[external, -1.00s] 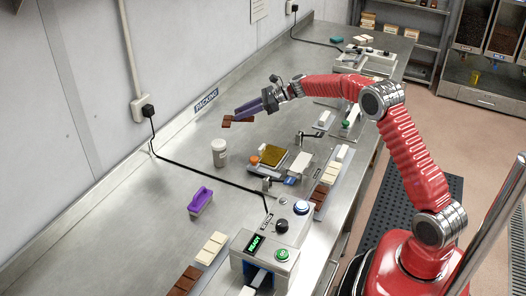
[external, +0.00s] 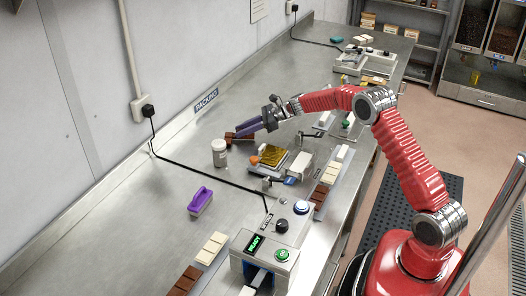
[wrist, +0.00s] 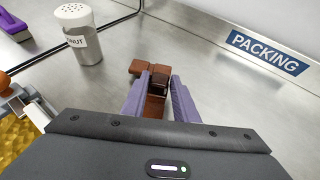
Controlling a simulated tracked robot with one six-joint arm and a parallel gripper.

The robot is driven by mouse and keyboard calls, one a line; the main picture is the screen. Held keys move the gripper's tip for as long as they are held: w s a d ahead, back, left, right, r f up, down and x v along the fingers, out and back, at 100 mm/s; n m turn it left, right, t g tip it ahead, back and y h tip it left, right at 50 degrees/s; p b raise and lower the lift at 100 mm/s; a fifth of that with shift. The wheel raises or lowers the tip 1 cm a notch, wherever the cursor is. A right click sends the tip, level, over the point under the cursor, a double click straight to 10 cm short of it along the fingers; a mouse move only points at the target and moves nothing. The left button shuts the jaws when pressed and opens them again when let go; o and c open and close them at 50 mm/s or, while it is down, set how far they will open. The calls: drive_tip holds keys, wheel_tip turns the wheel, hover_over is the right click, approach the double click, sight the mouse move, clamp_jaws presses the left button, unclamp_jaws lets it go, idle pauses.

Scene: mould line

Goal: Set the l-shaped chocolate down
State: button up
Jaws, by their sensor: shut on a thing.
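The l-shaped chocolate (external: 231,136) is brown and made of several squares. In the wrist view the chocolate (wrist: 140,67) sits between the tips of my gripper (wrist: 153,88), with part of it sticking out to the left. My gripper (external: 245,130) has purple fingers, which are shut on the chocolate. In the external view it is low, close to the steel counter, behind and right of a shaker. I cannot tell whether the chocolate touches the counter.
A white-lidded shaker (wrist: 76,35) stands left of the chocolate; it shows in the external view (external: 219,153) too. A purple-handled brush (external: 200,201) lies nearer. A gold tray device (external: 272,159) is to the right. The counter by the PACKING label (wrist: 268,52) is clear.

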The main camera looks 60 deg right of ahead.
drive_tip(key=shift+f, duration=0.5)
drive_tip(key=o, duration=1.1)
drive_tip(key=v, duration=1.2)
